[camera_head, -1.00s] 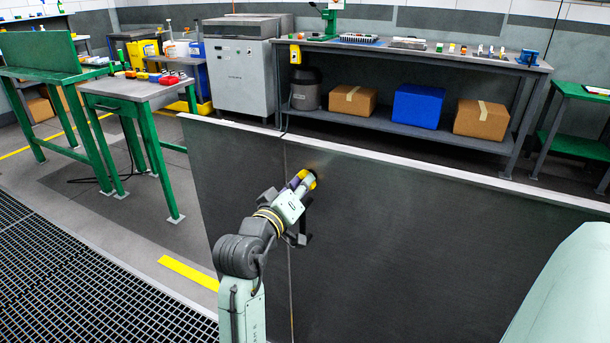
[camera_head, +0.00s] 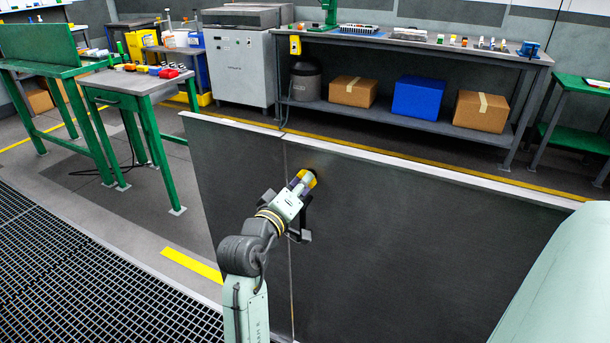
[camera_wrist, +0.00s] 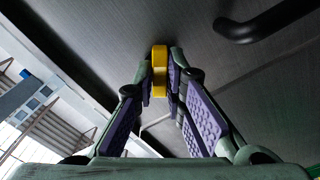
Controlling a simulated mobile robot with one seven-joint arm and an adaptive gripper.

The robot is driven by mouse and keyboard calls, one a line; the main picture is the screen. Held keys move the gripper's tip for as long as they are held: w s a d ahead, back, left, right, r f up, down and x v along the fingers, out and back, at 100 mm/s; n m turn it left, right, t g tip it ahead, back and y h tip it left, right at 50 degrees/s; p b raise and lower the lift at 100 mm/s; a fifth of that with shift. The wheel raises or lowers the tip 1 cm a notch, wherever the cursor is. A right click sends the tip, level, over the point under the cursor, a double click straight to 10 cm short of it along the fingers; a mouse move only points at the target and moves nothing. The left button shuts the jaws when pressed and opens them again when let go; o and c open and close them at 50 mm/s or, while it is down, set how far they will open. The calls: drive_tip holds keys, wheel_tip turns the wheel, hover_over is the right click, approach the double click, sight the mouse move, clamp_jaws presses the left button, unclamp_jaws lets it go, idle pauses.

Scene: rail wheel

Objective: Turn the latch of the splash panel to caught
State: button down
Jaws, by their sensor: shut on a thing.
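The splash panel (camera_head: 420,235) is a large dark sheet with a pale top edge and a vertical seam left of my gripper. The latch (camera_wrist: 159,70) is a yellow piece on the panel's dark face; it also shows in the head view (camera_head: 309,179), near the top edge beside the seam. My gripper (camera_wrist: 160,86) has its two purple-padded fingers closed on either side of the latch's yellow part. It also shows in the head view (camera_head: 303,184), partly hiding the latch. I cannot read the latch's exact angle.
A black bar handle (camera_wrist: 265,24) stands out from the panel near my gripper. Behind the panel are a long workbench (camera_head: 420,118) with boxes on its shelf and a grey cabinet (camera_head: 243,70). A green-legged table (camera_head: 130,88) stands at left. Floor grating (camera_head: 75,270) lies at front left.

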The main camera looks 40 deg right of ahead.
drive_tip(key=shift+n+p, duration=1.3)
drive_tip(key=n, duration=0.3)
drive_tip(key=shift+n, duration=0.4)
drive_tip(key=c, duration=2.1)
unclamp_jaws()
drive_tip(key=o, duration=0.6)
drive_tip(key=shift+v, duration=3.5)
